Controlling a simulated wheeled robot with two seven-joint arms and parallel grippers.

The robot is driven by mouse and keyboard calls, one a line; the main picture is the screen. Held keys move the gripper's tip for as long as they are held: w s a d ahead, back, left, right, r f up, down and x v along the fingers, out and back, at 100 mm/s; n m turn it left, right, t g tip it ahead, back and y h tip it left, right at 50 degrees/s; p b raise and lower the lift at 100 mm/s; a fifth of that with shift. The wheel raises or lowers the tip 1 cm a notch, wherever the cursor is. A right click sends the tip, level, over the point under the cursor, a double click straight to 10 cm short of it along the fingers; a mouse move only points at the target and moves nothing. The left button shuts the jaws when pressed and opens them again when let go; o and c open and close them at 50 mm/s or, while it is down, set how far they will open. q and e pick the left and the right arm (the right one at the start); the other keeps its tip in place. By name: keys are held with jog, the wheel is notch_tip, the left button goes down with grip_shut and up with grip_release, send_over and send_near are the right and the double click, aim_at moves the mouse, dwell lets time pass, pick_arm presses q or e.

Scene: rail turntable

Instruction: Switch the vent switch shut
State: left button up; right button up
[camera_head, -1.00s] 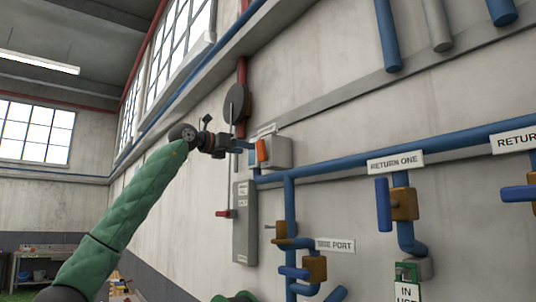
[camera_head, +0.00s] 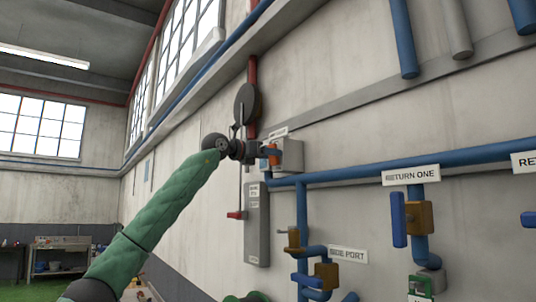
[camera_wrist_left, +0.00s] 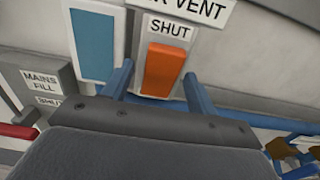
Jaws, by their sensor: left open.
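The vent switch is an orange rocker (camera_wrist_left: 163,70) on a grey wall box (camera_head: 292,157), under a SHUT label (camera_wrist_left: 169,30) and a partly cut-off VENT sign (camera_wrist_left: 195,8). In the head view the rocker (camera_head: 273,155) is partly covered by my left gripper (camera_head: 268,152). In the left wrist view that gripper (camera_wrist_left: 159,72) is open, with one blue finger on each side of the rocker and nothing held. I cannot tell whether the fingers touch the rocker or box. The right gripper is in neither view.
A blue panel (camera_wrist_left: 95,45) is left of the rocker. The grey mains fill box (camera_head: 257,225) with a red lever (camera_head: 236,215) is below. Blue pipes (camera_head: 360,172) with valves run right. A dark round disc (camera_head: 246,104) is above.

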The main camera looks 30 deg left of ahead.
pick_arm(q)
jog(key=shift+w, duration=0.15)
jog(key=shift+c, duration=0.7)
jog(key=c, duration=0.8)
jog(key=shift+r+g+y, duration=0.3)
jog(key=shift+g, duration=0.2)
jog(key=shift+c, duration=0.2)
jog(key=shift+r+g+y, duration=0.2)
jog(key=shift+g+y, duration=0.1)
jog(key=shift+g, duration=0.5)
jog(key=shift+r+g+y, duration=0.2)
jog(key=shift+g+y, duration=0.1)
jog(key=shift+g, duration=0.5)
jog(key=o, duration=0.7)
jog(key=shift+o, duration=1.4)
jog(key=shift+s+f, duration=0.1)
jog(key=shift+s, duration=0.1)
